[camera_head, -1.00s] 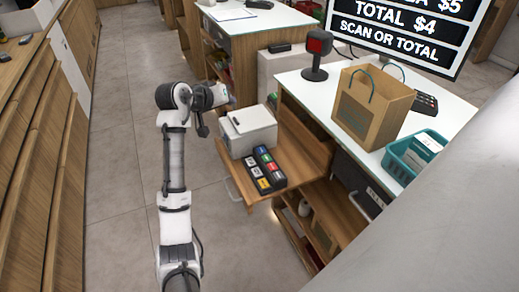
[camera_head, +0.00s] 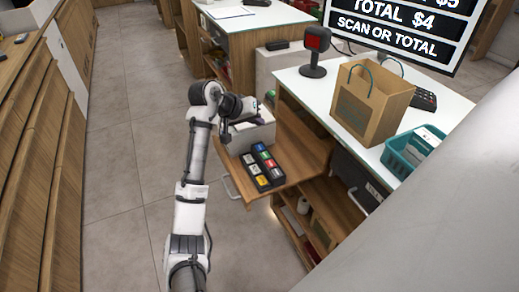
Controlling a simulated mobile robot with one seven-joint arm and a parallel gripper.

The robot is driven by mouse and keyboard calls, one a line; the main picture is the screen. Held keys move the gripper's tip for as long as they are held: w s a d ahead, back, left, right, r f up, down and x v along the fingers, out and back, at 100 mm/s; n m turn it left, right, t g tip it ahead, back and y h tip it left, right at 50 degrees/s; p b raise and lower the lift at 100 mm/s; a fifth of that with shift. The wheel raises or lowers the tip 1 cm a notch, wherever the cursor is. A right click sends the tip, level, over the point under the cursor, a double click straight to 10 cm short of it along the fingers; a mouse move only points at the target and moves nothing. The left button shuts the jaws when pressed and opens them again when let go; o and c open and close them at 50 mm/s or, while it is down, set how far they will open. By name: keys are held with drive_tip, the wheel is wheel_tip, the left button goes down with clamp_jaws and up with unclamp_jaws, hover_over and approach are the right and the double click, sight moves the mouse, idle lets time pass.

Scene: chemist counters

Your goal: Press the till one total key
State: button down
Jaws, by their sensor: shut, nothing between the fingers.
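A black till keypad (camera_head: 263,167) with several coloured keys, among them green, red, blue and yellow, lies on a wooden pull-out shelf (camera_head: 300,150). The key labels are too small to read, so I cannot tell which is the total key. The white till box (camera_head: 262,134) stands just behind the keypad, partly hidden by my arm. My gripper (camera_head: 226,136) is small and dark, pointing down at the left edge of the white box, up and left of the keypad. It is shut and empty, apart from the keys.
A screen (camera_head: 395,30) reads "TOTAL $4" and "SCAN OR TOTAL". A paper bag (camera_head: 372,103), a scanner (camera_head: 315,50) and a teal basket (camera_head: 402,160) stand on the white counter to the right. Open floor (camera_head: 130,170) lies left of my arm.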

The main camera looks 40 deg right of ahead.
drive_tip(key=b, duration=0.4)
hover_over(262, 147)
drive_tip(key=a, duration=0.2)
drive_tip(key=f, duration=0.5)
drive_tip(key=shift+w+f, duration=0.25)
drive_tip(key=shift+f, duration=1)
drive_tip(key=shift+f, duration=0.1)
drive_tip(key=shift+f, duration=0.3)
drive_tip(key=shift+s+f, duration=0.2)
drive_tip(key=shift+f, duration=0.65)
idle(0.9)
drive_tip(key=shift+r, duration=0.1)
drive_tip(key=shift+r+p, duration=0.35)
drive_tip(key=shift+p, duration=0.2)
drive_tip(key=shift+w, duration=0.1)
